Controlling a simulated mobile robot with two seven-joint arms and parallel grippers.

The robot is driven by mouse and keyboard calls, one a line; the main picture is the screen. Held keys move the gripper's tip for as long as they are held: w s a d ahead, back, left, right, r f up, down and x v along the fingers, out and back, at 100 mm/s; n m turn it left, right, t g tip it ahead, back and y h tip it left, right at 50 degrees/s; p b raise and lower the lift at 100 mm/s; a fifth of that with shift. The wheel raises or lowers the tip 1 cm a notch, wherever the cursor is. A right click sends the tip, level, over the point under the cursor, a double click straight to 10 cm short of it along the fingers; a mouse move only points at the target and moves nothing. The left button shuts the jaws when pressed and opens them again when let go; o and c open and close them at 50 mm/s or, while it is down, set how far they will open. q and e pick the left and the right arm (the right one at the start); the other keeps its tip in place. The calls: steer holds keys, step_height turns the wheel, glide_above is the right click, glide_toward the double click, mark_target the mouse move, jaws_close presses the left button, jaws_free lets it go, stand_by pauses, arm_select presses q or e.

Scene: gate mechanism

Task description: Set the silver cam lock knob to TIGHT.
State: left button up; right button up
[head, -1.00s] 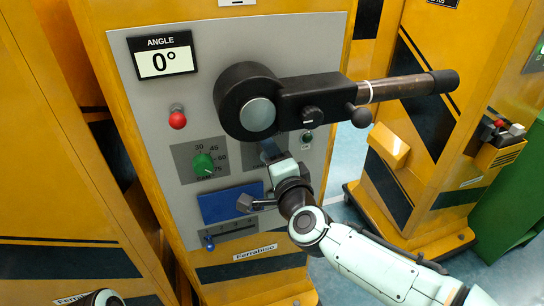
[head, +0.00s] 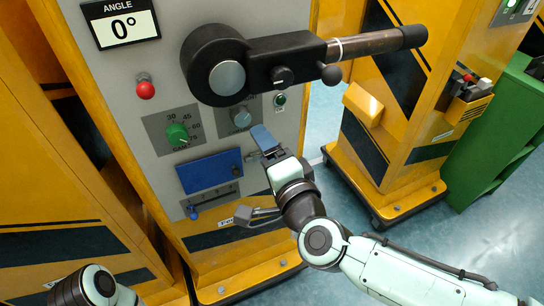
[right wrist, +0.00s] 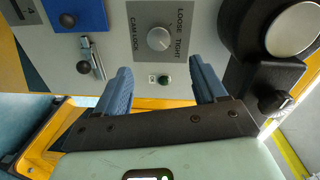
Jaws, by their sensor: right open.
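The silver cam lock knob (head: 241,117) sits on a grey plate on the panel, below the big black lever housing. In the right wrist view the silver knob (right wrist: 159,39) is round, with LOOSE and TIGHT printed beside it and CAM LOCK on its plate (right wrist: 137,22). I cannot make out which word it is set to. My right gripper (head: 264,144) is open and empty, just below and right of the knob in the head view. In the right wrist view its blue fingers (right wrist: 160,76) are spread apart, with the knob beyond the gap. My left gripper is out of view.
The black lever (head: 290,60) reaches right above the knob. A green dial (head: 177,134), a red button (head: 145,88), a blue block (head: 209,171) and a small green button (head: 280,99) share the panel. The angle display (head: 121,23) reads 0°.

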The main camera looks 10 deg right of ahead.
steer(key=v, duration=0.2)
steer(key=shift+s+d, duration=0.1)
steer(key=shift+s, duration=0.25)
stand_by(0.4)
